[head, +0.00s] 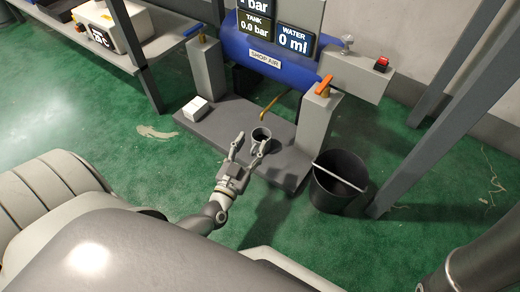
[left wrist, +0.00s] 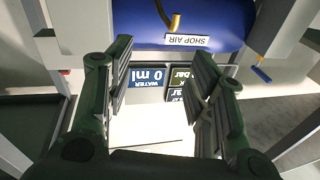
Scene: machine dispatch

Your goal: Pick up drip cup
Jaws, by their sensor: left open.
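The drip cup (head: 261,134), small and dark with a light rim, stands upright on the grey plinth (head: 228,124) below the blue air tank in the head view. My left gripper (head: 251,145) is open at the near side of the cup, with one fingertip left of it and the other overlapping its near side. I cannot tell whether they touch. In the left wrist view the open fingers (left wrist: 163,75) have no cup clearly visible between them. My right gripper is not in view.
The blue tank (head: 258,42) has a yellow drain pipe (head: 269,105) above the plinth. A white block (head: 195,109) lies on the plinth's left. An orange-handled valve post (head: 317,125) and a black bucket (head: 335,185) stand to the right.

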